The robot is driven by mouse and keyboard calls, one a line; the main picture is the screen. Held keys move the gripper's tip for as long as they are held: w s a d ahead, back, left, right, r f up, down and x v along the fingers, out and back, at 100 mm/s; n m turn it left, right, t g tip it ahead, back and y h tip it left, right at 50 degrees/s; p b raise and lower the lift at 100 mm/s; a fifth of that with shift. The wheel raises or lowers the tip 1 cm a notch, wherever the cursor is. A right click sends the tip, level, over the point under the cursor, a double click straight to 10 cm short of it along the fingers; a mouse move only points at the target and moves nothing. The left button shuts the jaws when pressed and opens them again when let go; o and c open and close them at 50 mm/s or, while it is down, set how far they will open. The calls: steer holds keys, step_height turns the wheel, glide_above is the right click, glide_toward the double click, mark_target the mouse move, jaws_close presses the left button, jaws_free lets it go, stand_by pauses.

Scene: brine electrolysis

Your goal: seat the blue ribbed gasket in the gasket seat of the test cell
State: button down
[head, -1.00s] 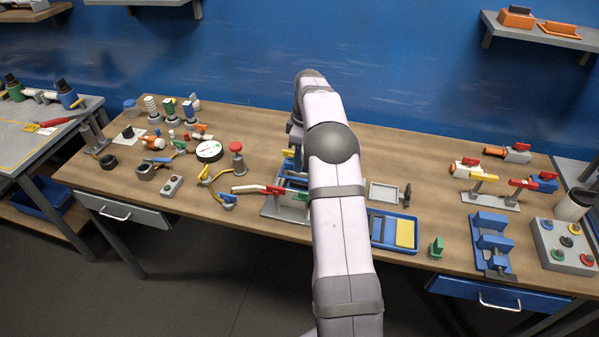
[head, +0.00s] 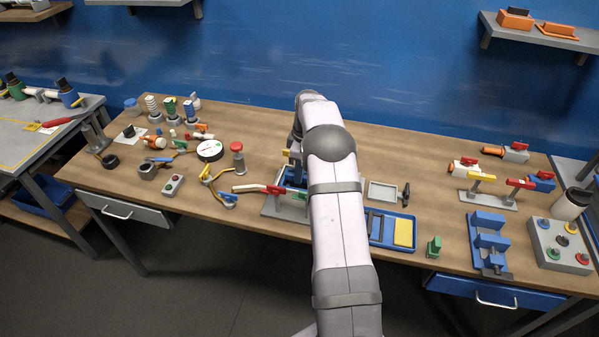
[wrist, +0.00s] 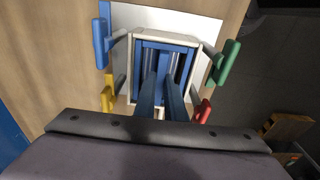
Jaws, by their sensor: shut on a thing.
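The test cell (wrist: 131,62) is a pale rectangular frame in the wrist view, with four coloured handles around it: blue (wrist: 101,43), green (wrist: 226,62), yellow (wrist: 108,95) and red (wrist: 202,112). The blue gasket (wrist: 165,44) shows as a blue rectangle inside the cell's frame. My gripper (wrist: 162,82) points down into the cell, its two fingers close together and shut on the gasket. The contact is partly hidden by the fingers, and I cannot tell whether the gasket is fully down.
A green piece (head: 434,247) and a blue vise (head: 490,245) stand farther right. A red-topped post (head: 237,157) and yellow piping (head: 207,180) stand left of the cell.

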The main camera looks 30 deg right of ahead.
steer(key=shift+f, duration=0.15)
steer(key=c, duration=1.8)
jaws_free()
steer(key=r, duration=0.4)
steer(key=r+b, duration=0.1)
steer(key=r, duration=0.3)
steer(key=r+b, duration=0.1)
steer(key=r, duration=0.3)
steer(key=shift+s+d+r, duration=0.2)
steer(key=shift+s+d, duration=0.2)
steer(key=shift+a, duration=0.1)
